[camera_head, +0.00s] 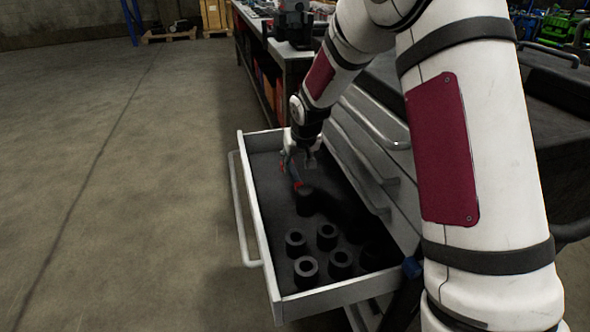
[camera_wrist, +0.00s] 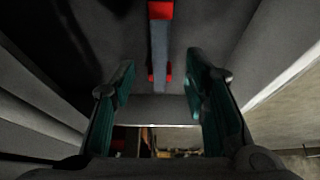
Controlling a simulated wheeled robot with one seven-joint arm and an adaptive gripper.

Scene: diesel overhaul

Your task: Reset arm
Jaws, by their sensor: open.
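My gripper (camera_wrist: 160,85) is open in the wrist view, with its two green-lined fingers apart. A grey tool with red ends (camera_wrist: 160,45) shows beyond and between the fingertips, and nothing is held. In the head view my gripper (camera_head: 300,163) is low over the far part of an open drawer (camera_head: 242,187). The red end of the tool (camera_head: 297,185) shows just below it. My white arm with dark red panels reaches down from the upper right and hides part of the cabinet.
Several black ring-shaped parts (camera_head: 327,236) stand in the near part of the drawer. Closed drawers with handles (camera_head: 372,122) are on the right. A workbench (camera_head: 290,50) stands behind. The concrete floor (camera_head: 110,180) on the left is clear.

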